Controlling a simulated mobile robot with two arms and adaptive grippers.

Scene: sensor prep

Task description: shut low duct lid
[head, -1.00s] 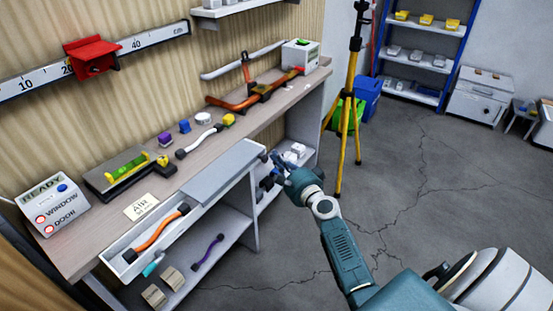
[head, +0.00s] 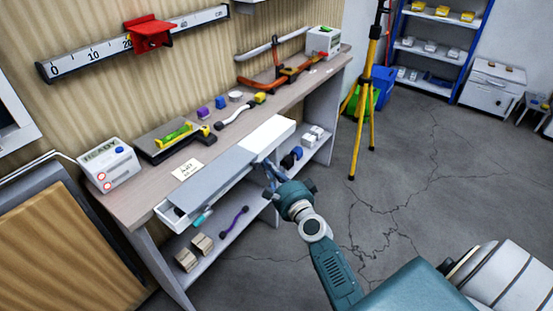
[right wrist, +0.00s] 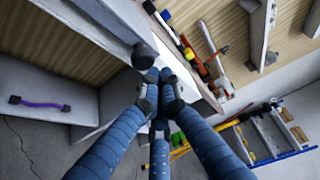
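The long grey lid (head: 212,180) lies on the white duct (head: 168,217) along the workbench's front edge. It covers the left and middle of the duct; a narrow gap shows at the left end, and a white stretch is bare to the right of the lid. My right gripper (head: 268,170) is at the lid's right end, at the front. In the right wrist view its fingers (right wrist: 158,78) are drawn together beside a dark round knob (right wrist: 144,57). I cannot tell whether they touch it. My left gripper is out of view.
A ready box (head: 110,165), a level (head: 175,137) and small tools stand on the benchtop (head: 140,200). Wooden blocks (head: 202,243) and a purple-handled item (head: 234,222) lie on the low shelf. A yellow tripod (head: 365,110) stands behind right.

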